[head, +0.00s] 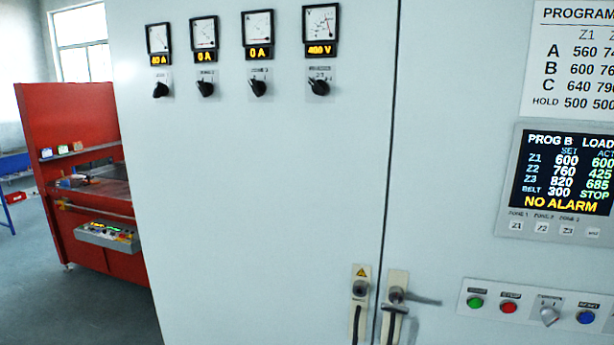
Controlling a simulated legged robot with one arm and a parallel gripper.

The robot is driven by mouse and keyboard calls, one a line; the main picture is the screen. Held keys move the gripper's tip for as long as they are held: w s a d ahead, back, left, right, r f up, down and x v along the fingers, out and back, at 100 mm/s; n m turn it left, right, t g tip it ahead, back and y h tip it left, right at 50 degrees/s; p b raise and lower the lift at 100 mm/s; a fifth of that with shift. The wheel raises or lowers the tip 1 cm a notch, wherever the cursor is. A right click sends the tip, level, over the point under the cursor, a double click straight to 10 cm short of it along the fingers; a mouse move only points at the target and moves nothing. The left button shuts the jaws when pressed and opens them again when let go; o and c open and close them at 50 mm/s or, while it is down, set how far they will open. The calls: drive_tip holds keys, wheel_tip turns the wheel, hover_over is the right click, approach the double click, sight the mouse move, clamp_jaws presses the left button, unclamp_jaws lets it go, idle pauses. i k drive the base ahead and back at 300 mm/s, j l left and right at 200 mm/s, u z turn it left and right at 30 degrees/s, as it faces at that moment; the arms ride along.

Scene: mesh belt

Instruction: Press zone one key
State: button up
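The zone one key (515,226) is a small pale square marked Z1, at the left end of a row of keys under the display. The Z2 key (541,227) and the Z3 key (567,231) sit to its right, with one more key (593,233) at the end of the row. The display (562,172) reads PROG B, with Z1 set 600 and actual 600, BELT 300, STOP and NO ALARM. Its right edge is cut off by the frame. My gripper is not in view.
Below the display is a button panel with a green button (475,302), a red button (508,307), a selector knob (549,316) and a blue button (585,317). A door handle (396,305) sticks out of the cabinet. A red machine (62,130) stands at left; grey floor (35,285) is clear before it.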

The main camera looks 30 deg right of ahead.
sight(516, 224)
drive_tip(key=z, duration=2.6)
